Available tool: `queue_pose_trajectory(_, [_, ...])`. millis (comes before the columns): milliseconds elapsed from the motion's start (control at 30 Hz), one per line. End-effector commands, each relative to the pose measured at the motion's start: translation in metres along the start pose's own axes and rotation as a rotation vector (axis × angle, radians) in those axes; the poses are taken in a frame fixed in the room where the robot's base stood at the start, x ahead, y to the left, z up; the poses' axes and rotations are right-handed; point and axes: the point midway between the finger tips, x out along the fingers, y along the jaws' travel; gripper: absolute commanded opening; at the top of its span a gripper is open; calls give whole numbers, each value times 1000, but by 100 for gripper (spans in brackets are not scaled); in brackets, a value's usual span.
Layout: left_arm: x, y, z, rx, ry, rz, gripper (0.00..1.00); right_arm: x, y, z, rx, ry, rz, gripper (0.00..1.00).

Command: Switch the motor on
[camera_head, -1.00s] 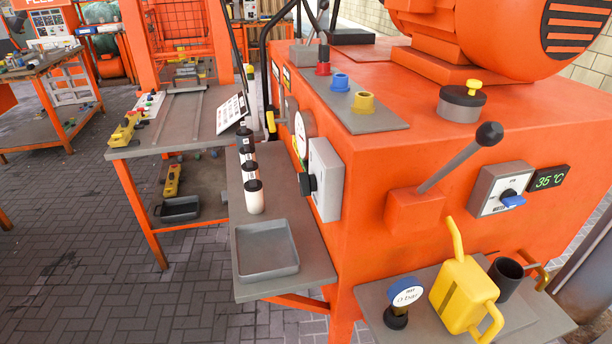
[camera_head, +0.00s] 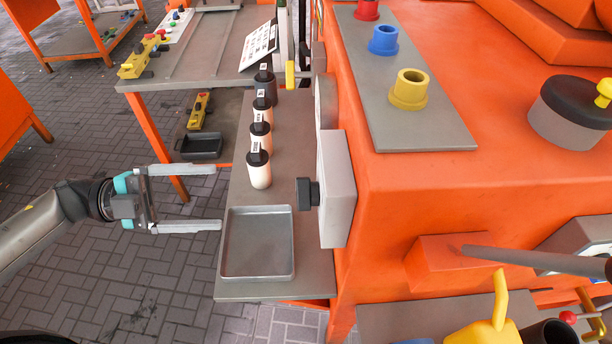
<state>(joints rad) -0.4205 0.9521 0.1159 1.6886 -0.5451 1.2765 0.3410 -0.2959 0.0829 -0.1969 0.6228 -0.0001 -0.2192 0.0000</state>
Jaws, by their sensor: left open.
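The orange machine (camera_head: 400,215) fills the right side of the head view. A light grey switch box (camera_head: 338,190) with a black knob (camera_head: 307,193) is fixed to its left side, above the small shelf. Whether this is the motor's switch, I cannot tell; its face is turned away from me. Another grey box (camera_head: 580,240) shows partly at the right edge, behind a grey lever (camera_head: 530,259). My left gripper (camera_head: 220,198) is open and empty, left of the knob and apart from it, its fingers pointing right toward the shelf. My right gripper is not in view.
A grey tray (camera_head: 257,243) and several white bottles with black caps (camera_head: 259,170) stand on the grey shelf (camera_head: 240,196) between my left gripper and the machine. Coloured sockets (camera_head: 409,90) sit on top of the machine.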

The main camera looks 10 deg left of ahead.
Motion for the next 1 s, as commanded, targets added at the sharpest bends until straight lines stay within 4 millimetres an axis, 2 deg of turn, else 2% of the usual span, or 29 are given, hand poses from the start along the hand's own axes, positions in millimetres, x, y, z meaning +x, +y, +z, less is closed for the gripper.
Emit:
queue_pose_trajectory(233, [41,-1,0,2,4,-5,95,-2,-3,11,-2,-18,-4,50])
queue_pose_trajectory(600, [118,-2,0,2,0,-7,95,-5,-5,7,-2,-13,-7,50])
queue_pose_trajectory(800, [142,-2,1,0,-2,-7,95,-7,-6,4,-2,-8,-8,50])
queue_pose_trajectory(1000, [148,-1,1,0,-4,-4,95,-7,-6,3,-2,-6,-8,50])
